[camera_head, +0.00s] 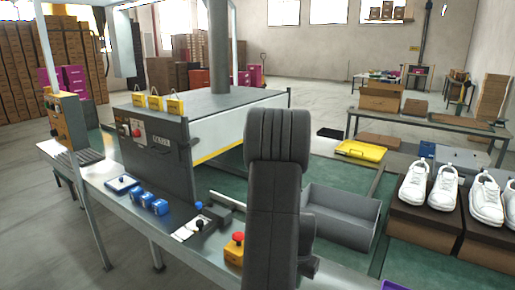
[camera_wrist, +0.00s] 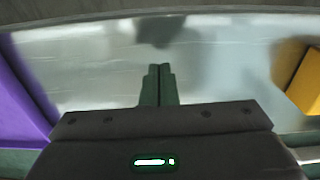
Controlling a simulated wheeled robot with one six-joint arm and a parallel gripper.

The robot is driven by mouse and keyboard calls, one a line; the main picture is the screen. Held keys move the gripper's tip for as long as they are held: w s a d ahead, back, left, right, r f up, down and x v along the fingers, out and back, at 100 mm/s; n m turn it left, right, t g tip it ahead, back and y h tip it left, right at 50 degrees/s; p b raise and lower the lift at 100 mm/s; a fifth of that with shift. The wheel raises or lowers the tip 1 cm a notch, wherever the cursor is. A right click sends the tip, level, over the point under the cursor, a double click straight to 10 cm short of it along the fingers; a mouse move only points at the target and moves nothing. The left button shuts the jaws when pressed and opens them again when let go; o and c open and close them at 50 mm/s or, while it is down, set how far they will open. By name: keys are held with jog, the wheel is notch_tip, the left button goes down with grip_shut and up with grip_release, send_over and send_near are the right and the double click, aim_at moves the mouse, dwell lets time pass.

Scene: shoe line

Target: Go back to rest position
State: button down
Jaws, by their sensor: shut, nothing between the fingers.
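My gripper (camera_wrist: 160,70) shows in the wrist view with its two narrow dark green fingers together and nothing between them. It points at a blurred grey metal surface (camera_wrist: 95,70). In the head view my dark arm stands upright near the middle and hides what is behind it; my gripper cannot be made out there. A purple thing (camera_wrist: 22,95) is at the left edge of the wrist view and a yellow thing (camera_wrist: 305,80) at the right edge, both apart from the fingers.
A red-button box (camera_head: 235,249) stands on the metal bench left of my arm. A grey open bin (camera_head: 340,215) is to its right. White shoes (camera_head: 445,190) stand on boxes at the far right. Blue blocks (camera_head: 150,203) and a dark upright panel (camera_head: 155,160) are on the bench.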

jog(key=s+a, duration=0.1)
jog(key=s, duration=0.1)
jog(key=s+a+b, duration=0.1)
jog(key=s, duration=0.1)
jog(key=shift+a+r, duration=0.25)
jog(key=shift+a, duration=0.05)
jog(key=shift+s+r, duration=0.1)
jog(key=shift+r, duration=2.75)
